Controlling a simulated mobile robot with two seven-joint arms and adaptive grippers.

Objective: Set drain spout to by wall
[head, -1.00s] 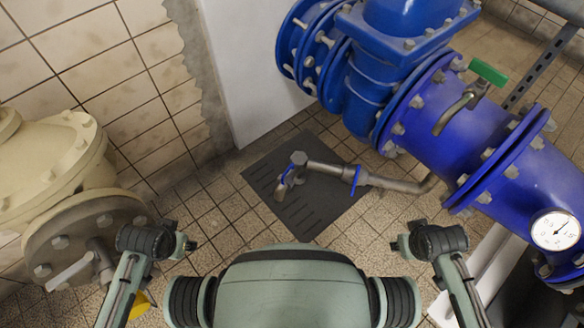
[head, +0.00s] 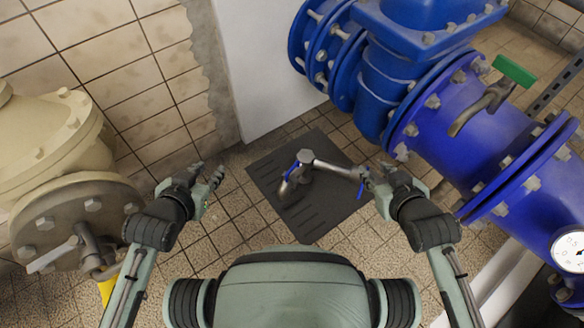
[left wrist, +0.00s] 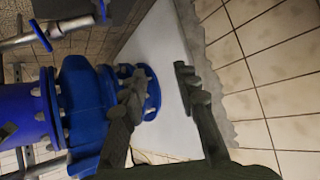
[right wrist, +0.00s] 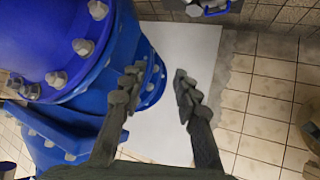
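The drain spout (head: 327,167) is a grey metal pipe with blue handles. It lies above a dark slotted drain plate (head: 325,226), its bent outlet end (head: 290,184) pointing down and left over the plate. My left gripper (head: 209,174) is open and empty, left of the plate and apart from the spout. Its open fingers show in the left wrist view (left wrist: 156,72). My right gripper (head: 377,172) is open beside the spout's right part and hides some of it; I cannot tell whether they touch. Its fingers are apart and empty in the right wrist view (right wrist: 156,74).
A large blue flanged pipe (head: 450,130) with a green-handled valve (head: 514,72) and a gauge (head: 570,250) fills the right. A cream valve body (head: 50,150) stands at left. A white wall panel (head: 260,60) and tiled wall (head: 110,60) stand behind. Tiled floor between is free.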

